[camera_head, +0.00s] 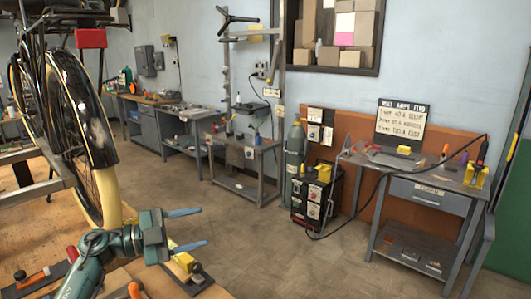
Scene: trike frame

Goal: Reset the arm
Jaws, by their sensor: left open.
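My left gripper (190,229) is open in the lower left, with its two blue fingers apart and pointing right. I see nothing held between them. My teal left arm (88,264) reaches in from the bottom left over a wooden bench. The trike frame stands at the left, with a wheel and black fender (85,110) and a red box (91,39) near its top. The wheel is just behind and above the gripper. My right gripper is not in view.
The wooden bench (25,222) carries a yellow object (184,262) and orange-handled tools (33,277) close under my arm. A welding cart (318,195), gas cylinder (294,155) and metal table (400,170) stand at the right. Open floor (265,240) lies between.

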